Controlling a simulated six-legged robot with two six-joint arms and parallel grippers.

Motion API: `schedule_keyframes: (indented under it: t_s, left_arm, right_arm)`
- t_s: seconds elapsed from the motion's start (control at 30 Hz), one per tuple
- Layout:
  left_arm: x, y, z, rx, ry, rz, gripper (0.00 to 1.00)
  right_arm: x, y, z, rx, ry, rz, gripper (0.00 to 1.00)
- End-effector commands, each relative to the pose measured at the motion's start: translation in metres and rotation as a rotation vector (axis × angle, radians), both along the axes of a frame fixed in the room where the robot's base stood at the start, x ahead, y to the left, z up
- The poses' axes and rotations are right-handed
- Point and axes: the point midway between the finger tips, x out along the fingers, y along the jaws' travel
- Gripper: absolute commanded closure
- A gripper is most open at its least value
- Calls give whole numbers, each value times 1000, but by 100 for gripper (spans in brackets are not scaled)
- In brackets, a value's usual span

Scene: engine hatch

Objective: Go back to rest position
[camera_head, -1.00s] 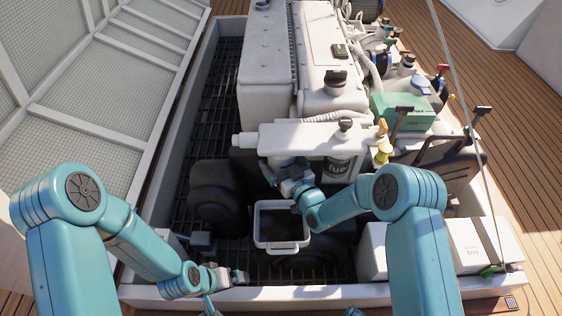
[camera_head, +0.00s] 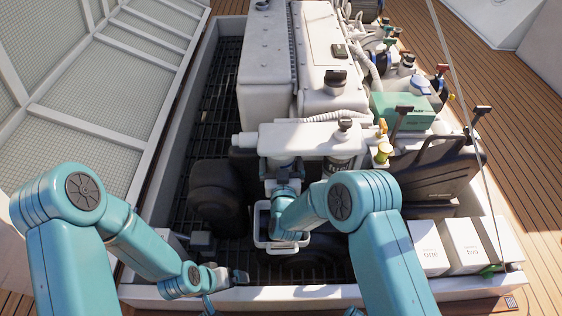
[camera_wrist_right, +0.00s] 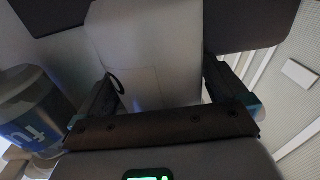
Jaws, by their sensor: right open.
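My right gripper (camera_head: 281,166) is at the underside of the white housing (camera_head: 310,139), left of the canister marked "fuel" (camera_head: 340,164). Its jaws are open, one on each side of a pale body (camera_head: 281,162). In the right wrist view, the fingers (camera_wrist_right: 160,85) stand apart with a pale grey surface (camera_wrist_right: 150,45) between or behind them; I cannot tell whether they touch it. The blue-labelled canister (camera_wrist_right: 38,115) is at the left there. My left gripper (camera_head: 232,277) hangs low near the front edge of the hatch; its jaw opening is too small to tell.
A white bin (camera_head: 262,225) stands below my right forearm, partly hidden by it. The front hatch rim (camera_head: 300,294) runs below. A green box (camera_head: 402,110) is among the engine parts at right.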

Motion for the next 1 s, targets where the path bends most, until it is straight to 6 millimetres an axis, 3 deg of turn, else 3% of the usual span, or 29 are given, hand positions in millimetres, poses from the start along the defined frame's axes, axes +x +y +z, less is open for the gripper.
schedule_keyframes:
  t_s: [0.3,0.53,0.57,0.73,1.0]
  left_arm:
    - [0,0,0,0,0,0,0]
    - [0,0,0,0,0,0,0]
    - [0,0,0,0,0,0,0]
    - [0,0,0,0,0,0,0]
    - [0,0,0,0,0,0,0]
  right_arm:
    - [0,1,1,1,-4,-222,0]
    - [0,-1,0,1,-1,-245,0]
    - [0,-1,0,1,-1,-245,3]
    - [0,-1,0,1,-1,-244,58]
    - [1,-3,0,0,-1,-83,58]
